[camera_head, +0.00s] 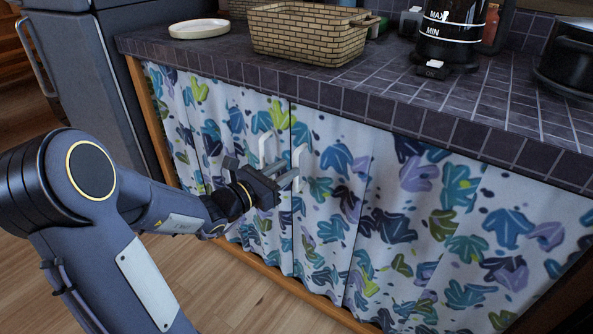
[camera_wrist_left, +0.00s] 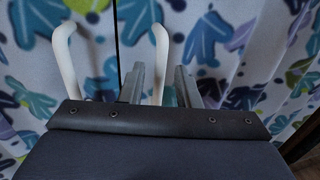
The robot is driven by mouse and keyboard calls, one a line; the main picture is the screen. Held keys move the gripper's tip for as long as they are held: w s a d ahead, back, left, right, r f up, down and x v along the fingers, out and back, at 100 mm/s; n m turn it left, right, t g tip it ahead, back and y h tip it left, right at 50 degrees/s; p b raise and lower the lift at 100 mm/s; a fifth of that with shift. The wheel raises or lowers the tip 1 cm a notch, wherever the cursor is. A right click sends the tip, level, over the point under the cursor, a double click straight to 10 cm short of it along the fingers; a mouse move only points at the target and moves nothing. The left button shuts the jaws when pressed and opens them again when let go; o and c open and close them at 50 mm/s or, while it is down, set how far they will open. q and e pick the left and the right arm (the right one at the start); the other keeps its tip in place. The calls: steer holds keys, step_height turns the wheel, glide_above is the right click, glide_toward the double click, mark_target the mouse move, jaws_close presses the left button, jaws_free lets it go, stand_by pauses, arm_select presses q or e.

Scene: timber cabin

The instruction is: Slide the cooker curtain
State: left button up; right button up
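The cooker curtain (camera_head: 400,220) is white with blue, green and purple leaves. It hangs in two panels below the tiled counter, meeting at a thin dark seam. Two white upright handles sit by the seam: a left handle (camera_head: 264,150) and a right handle (camera_head: 298,162). My left gripper (camera_head: 283,178) is at the curtain front, near the right handle. In the left wrist view, the two fingers (camera_wrist_left: 160,86) are apart, with the right handle (camera_wrist_left: 157,50) showing between them. The left handle (camera_wrist_left: 64,65) is outside them. Contact cannot be told. My right gripper is not in view.
The dark tiled counter (camera_head: 480,105) overhangs the curtain. On it are a woven basket (camera_head: 305,35), a white plate (camera_head: 199,28), a black appliance (camera_head: 448,40) and a dark pot (camera_head: 570,55). A grey fridge (camera_head: 90,80) stands left. Wooden floor (camera_head: 240,300) is clear below.

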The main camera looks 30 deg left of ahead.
mark_target(295, 189)
arm_select(q)
steer(key=shift+b+x, duration=0.4)
steer(key=shift+x, duration=1.55)
jaws_close()
